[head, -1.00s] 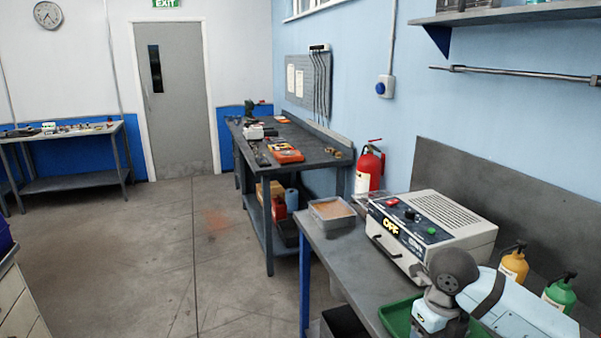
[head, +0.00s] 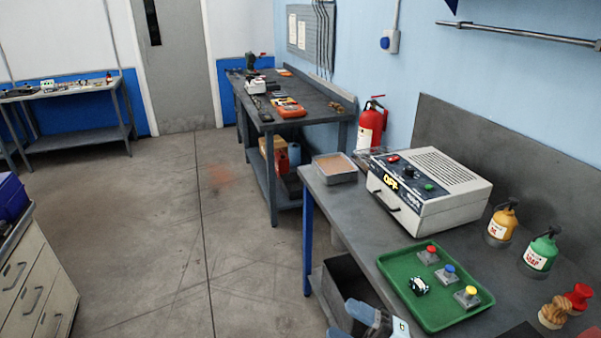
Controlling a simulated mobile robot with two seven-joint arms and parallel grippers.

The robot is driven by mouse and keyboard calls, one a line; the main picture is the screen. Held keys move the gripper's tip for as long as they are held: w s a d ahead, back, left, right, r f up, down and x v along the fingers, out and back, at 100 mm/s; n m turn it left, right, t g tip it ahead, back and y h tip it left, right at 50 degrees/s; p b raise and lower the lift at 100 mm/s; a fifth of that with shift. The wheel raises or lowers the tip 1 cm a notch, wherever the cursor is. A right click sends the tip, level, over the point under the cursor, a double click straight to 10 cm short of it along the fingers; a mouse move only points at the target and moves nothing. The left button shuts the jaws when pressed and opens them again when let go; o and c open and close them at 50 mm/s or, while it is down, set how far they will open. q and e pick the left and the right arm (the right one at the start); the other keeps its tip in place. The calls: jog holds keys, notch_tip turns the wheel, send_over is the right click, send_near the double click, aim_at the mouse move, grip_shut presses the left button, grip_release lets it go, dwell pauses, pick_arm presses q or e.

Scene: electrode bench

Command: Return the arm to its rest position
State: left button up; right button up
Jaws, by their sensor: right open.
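My right gripper (head: 378,320) shows only in part at the bottom edge of the head view. It is open, with nothing seen between its fingers. It is in front of the near bench's front edge, left of the green tray (head: 398,268) and over the dark open bin (head: 350,285) below the bench. The rest of my right arm is out of the picture. My left gripper is not in view.
On the bench, the tray holds red, blue and yellow button blocks and a small dark-and-white item (head: 419,286). A white machine reading OFF (head: 440,195), a grey box (head: 334,168) and two pump bottles (head: 502,222) stand behind.

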jog(key=s+d+f+m+t+h+p, duration=0.1)
jog(key=d+f+m+t+h, duration=0.3)
jog(key=f+m+h, duration=0.4)
jog(key=s+d+f+m+t+h+p, duration=0.15)
jog(key=d+f+m+t+h, duration=0.3)
jog(key=m, duration=0.55)
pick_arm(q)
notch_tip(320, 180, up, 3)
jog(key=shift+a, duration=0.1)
pick_arm(e)
jog(key=s+d+f+m+g+h, duration=0.3)
jog(key=s+f+m+g+h, duration=0.1)
jog(key=s+f, duration=0.5)
jog(key=shift+s+m+g, duration=0.4)
jog(key=shift+m+g, duration=0.1)
jog(key=shift+g, duration=0.75)
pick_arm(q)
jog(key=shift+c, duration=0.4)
pick_arm(e)
jog(key=shift+h, duration=0.25)
jog(key=shift+c, duration=0.3)
